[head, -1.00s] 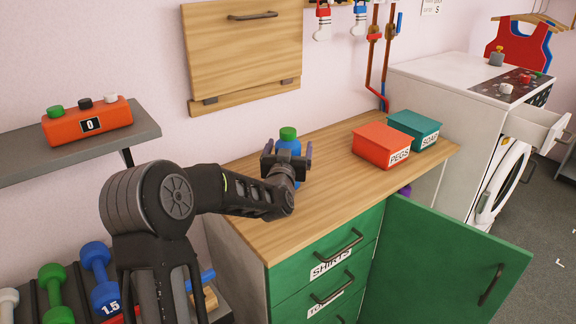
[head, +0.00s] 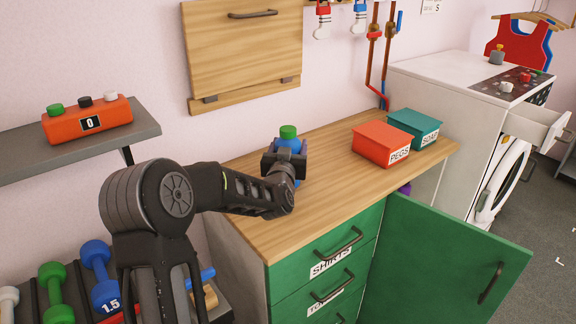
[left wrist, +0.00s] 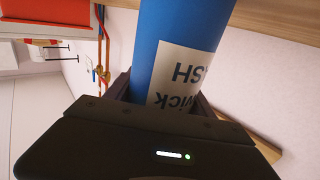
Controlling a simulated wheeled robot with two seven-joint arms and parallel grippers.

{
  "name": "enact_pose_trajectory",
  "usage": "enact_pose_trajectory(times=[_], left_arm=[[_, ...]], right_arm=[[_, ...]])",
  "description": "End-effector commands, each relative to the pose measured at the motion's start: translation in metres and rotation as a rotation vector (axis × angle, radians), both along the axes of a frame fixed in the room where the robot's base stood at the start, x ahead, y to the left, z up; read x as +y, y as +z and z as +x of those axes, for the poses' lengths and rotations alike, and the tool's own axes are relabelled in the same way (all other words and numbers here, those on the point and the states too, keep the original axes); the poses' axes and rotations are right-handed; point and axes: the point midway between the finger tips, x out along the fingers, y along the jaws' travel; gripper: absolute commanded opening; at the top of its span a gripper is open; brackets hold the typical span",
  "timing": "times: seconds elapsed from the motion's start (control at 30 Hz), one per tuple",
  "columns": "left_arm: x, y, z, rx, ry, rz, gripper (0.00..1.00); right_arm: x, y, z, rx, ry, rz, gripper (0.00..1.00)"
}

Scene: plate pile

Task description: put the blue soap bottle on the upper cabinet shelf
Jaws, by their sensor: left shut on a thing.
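The blue soap bottle (head: 289,144) with a green cap stands upright on the wooden worktop (head: 330,182). My left gripper (head: 284,158) is shut around its body. In the left wrist view the blue bottle (left wrist: 185,45) with a pale printed label sits between the fingers of my left gripper (left wrist: 165,92). The cabinet under the worktop has an open green door (head: 445,262); its shelves are mostly hidden from this angle. My right gripper is not in view.
A red PEGS box (head: 382,145) and a teal SOAP box (head: 415,127) stand right of the bottle. A fold-down wooden panel (head: 243,50) is on the wall behind. The washing machine (head: 450,85) is at the right. The worktop's front middle is clear.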

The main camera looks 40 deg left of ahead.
Motion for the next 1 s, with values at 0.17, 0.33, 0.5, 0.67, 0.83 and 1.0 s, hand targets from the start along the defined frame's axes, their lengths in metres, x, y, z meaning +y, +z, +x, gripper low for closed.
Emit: enact_pose_trajectory(times=[0.17, 0.33, 0.5, 0.67, 0.83, 1.0], left_arm=[[0.0000, 0.0000, 0.0000, 0.000, 0.000, 0.000, 0.37], [0.0000, 0.0000, 0.0000, 0.000, 0.000, 0.000, 0.23], [0.0000, 0.0000, 0.0000, 0.000, 0.000, 0.000, 0.09], [0.0000, 0.0000, 0.0000, 0.000, 0.000, 0.000, 0.00], [0.0001, 0.0027, 0.0003, -0.004, 0.000, 0.002, 0.00], [0.0001, 0.0041, 0.0003, -0.005, 0.000, 0.003, 0.00]], right_arm=[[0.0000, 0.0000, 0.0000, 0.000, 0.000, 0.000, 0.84], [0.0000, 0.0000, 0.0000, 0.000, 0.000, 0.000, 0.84], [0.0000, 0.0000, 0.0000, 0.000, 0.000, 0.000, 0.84], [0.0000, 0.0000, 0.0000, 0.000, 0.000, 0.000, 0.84], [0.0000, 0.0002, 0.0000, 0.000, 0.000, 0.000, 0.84], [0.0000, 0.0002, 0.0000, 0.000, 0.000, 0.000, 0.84]])
